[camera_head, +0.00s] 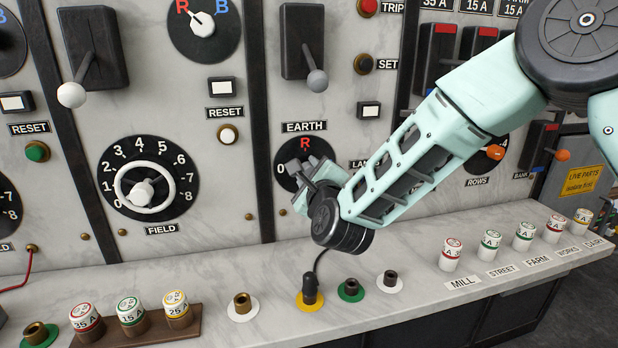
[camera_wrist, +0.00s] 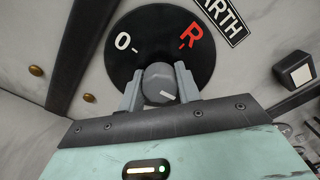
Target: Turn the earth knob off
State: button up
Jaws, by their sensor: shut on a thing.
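The earth dial (camera_wrist: 150,38) is a round black plate with a white 0 and a red R, under the EARTH label (camera_head: 304,127). In the head view the dial (camera_head: 285,156) is partly covered by my gripper (camera_head: 301,172). The earth knob (camera_wrist: 158,78) is a small grey knob with a white mark on the side towards my gripper's palm. My gripper (camera_wrist: 159,74) has a finger on either side of the knob and is shut on it. In the head view the knob is hidden, and which way it points is hard to tell.
The field dial (camera_head: 180,178) with its white handwheel is to the left. A grey-knobbed lever (camera_head: 317,80) stands above the EARTH label. Below, the marble ledge (camera_head: 420,290) carries a yellow-based plug (camera_head: 309,290) with a black cable, sockets, and several labelled fuses (camera_head: 451,255).

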jog(key=n+b, duration=0.3)
jog(key=n, duration=0.1)
jog(key=shift+f+b, duration=0.2)
jog(key=shift+b, duration=0.15)
jog(key=n+b, duration=0.2)
jog(key=n, duration=0.3)
jog(key=shift+s+b, duration=0.1)
jog(key=shift+b, duration=0.25)
jog(key=n+b, duration=0.1)
jog(key=n, duration=0.3)
jog(key=shift+r+n+b, duration=0.1)
jog(key=shift+n+b, duration=0.2)
jog(key=n, duration=0.3)
jog(key=shift+n, duration=0.3)
jog(key=n, duration=0.4)
jog(key=shift+n, duration=0.3)
jog(key=n, duration=0.4)
jog(key=shift+p, duration=0.4)
jog(key=n+p, duration=0.1)
jog(key=n, duration=0.3)
jog(key=shift+n+p, duration=0.95)
jog(key=shift+n, duration=1.35)
